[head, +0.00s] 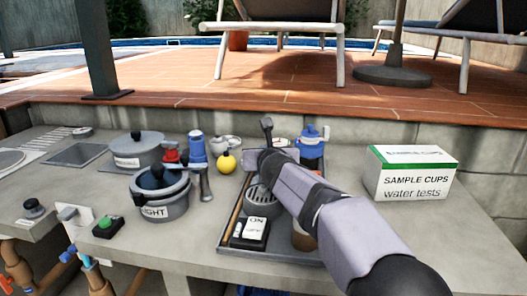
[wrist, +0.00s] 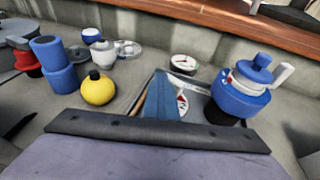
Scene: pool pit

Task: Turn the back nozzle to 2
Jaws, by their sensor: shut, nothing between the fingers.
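My gripper (head: 266,122) is shut and empty, raised over the back of the grey counter, left of a blue-and-white fitting (head: 311,147). In the wrist view its dark front edge (wrist: 155,131) crosses the lower middle. The fitting also shows in the wrist view (wrist: 240,95), with a blue knob and a white side handle, apart from my gripper. Small white and grey round fittings (head: 226,142) stand at the back, left of my gripper; they show in the wrist view (wrist: 127,49). I cannot tell which part is the back nozzle, and no number 2 is readable.
A yellow ball-shaped item (head: 226,163), a blue cylinder (head: 197,149) and grey lidded pots (head: 165,200) stand left. A dark tray (head: 285,250) lies beneath my arm. A sample cups box (head: 412,173) stands right. The stone wall (head: 370,124) bounds the back.

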